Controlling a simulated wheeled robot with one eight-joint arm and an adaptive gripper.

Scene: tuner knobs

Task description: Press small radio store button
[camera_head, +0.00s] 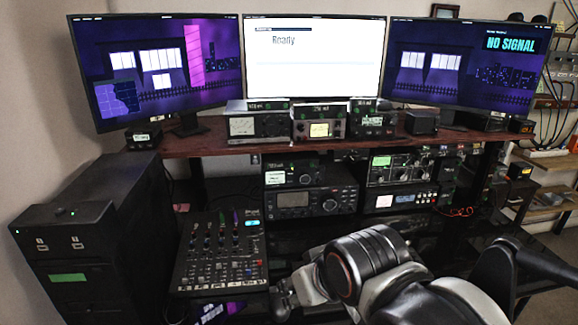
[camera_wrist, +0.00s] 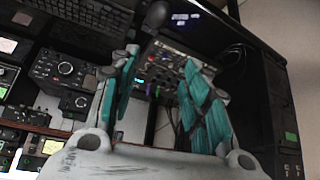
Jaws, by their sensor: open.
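Several radios stand stacked on the shelf under the desk. A small black radio (camera_head: 291,176) sits on top of a larger radio (camera_head: 308,202) with a grey screen. I cannot tell which set is the small radio of the task, and no store button can be made out. My gripper (camera_wrist: 158,68) shows in the wrist view with its teal-padded fingers apart and nothing between them. Beyond the fingers is a mixer panel with knobs (camera_wrist: 165,62). The wrist view is turned round, with black radio boxes (camera_wrist: 62,70) on its left. My arm hides the lower right of the shelf in the head view.
Three monitors (camera_head: 312,58) stand on the wooden desk (camera_head: 222,140), with small radio units (camera_head: 257,124) in front. A mixer (camera_head: 220,252) lies at lower left beside a black cabinet (camera_head: 75,262). More equipment (camera_head: 400,170) fills the shelf at right. Open floor shows at far right.

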